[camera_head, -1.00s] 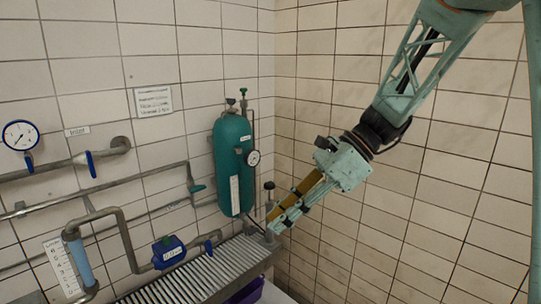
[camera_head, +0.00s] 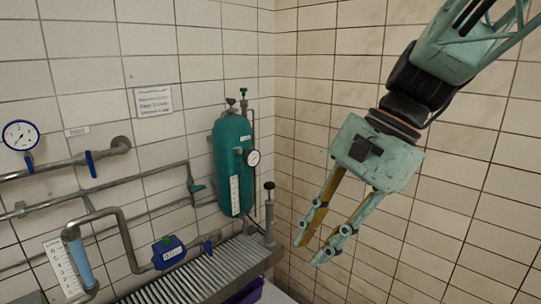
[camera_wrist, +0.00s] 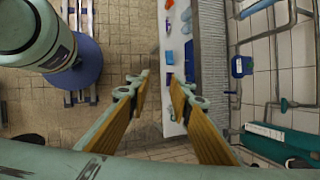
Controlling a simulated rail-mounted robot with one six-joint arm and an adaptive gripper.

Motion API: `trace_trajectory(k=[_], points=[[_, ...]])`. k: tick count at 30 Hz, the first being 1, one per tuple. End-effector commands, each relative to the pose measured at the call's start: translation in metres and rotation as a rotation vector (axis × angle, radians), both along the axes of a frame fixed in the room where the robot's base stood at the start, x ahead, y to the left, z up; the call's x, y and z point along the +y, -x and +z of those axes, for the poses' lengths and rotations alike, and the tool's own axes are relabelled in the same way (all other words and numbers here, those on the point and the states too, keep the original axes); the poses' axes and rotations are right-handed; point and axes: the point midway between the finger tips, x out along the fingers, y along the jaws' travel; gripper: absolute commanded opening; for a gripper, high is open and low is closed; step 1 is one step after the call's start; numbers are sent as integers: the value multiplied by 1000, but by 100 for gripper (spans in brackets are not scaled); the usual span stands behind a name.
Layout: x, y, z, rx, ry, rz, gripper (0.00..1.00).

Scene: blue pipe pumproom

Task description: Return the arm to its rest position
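My gripper (camera_head: 312,252) hangs from my arm on the right side of the head view, fingers pointing down and to the left. Its two fingers are apart with nothing between them. The wrist view also shows my gripper (camera_wrist: 158,88) open and empty, above the floor and the edge of a white bench. In the head view it is to the right of the green tank and stands clear of it.
A white bench (camera_wrist: 172,55) holds small items. The tiled right wall (camera_head: 450,230) is bare.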

Motion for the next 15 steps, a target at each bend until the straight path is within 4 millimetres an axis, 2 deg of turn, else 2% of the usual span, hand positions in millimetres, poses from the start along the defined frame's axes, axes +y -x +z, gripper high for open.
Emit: trace_trajectory(k=[15], points=[[-39,67,11,-202,166,252,20]])
